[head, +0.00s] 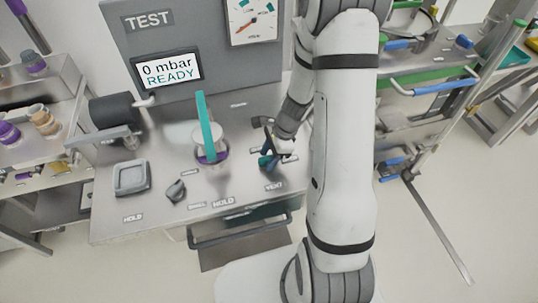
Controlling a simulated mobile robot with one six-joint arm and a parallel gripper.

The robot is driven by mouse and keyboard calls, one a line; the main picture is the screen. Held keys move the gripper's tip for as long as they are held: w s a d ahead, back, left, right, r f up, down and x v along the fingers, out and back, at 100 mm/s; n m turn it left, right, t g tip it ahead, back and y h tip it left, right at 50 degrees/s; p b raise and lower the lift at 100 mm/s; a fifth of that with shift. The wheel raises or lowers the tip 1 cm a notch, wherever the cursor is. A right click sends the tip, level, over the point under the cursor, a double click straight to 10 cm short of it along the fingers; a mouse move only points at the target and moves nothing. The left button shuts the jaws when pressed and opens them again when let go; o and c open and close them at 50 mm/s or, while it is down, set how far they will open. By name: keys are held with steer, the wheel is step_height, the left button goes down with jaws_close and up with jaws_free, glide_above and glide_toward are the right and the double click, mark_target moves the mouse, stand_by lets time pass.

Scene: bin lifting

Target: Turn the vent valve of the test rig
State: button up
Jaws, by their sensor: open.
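The test rig (210,50) is a grey panel marked TEST, standing behind a metal bench top. The vent valve (267,162) shows as a small teal handle above the VENT label, at the bench's front right. My gripper (270,146) is open, right at the valve, with its dark fingers beside or above the handle. The gripper partly hides the valve, and I cannot tell whether the fingers touch it. The display (166,70) reads 0 mbar READY.
A fixture with an upright teal bar (204,125) stands left of my gripper. A dark knob (176,190) and a square grey tray (131,178) lie further left. Shelves stand at the left, and a cart with a blue-ended handle (436,88) stands at the right.

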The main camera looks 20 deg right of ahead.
steer(key=shift+c, duration=0.3)
jaws_close()
steer(key=shift+n, duration=0.3)
steer(key=n+g, duration=0.1)
steer(key=n, duration=0.3)
steer(key=shift+w+g, duration=0.2)
steer(key=shift+g, duration=0.2)
steer(key=n+g+h+b, duration=0.1)
steer(key=n, duration=0.3)
steer(key=shift+w+a, duration=0.1)
steer(key=n, duration=0.2)
steer(key=n+g+h+b, duration=0.1)
steer(key=n, duration=0.1)
steer(key=shift+a+h, duration=0.1)
steer(key=shift+h, duration=0.2)
steer(key=n+h, duration=0.1)
steer(key=n, duration=0.1)
steer(key=n+b, duration=0.1)
steer(key=n, duration=0.2)
steer(key=shift+w+a+g+h, duration=0.1)
steer(key=shift+a+g+h, duration=0.05)
steer(key=shift+g+h, duration=0.2)
steer(key=shift+n, duration=0.3)
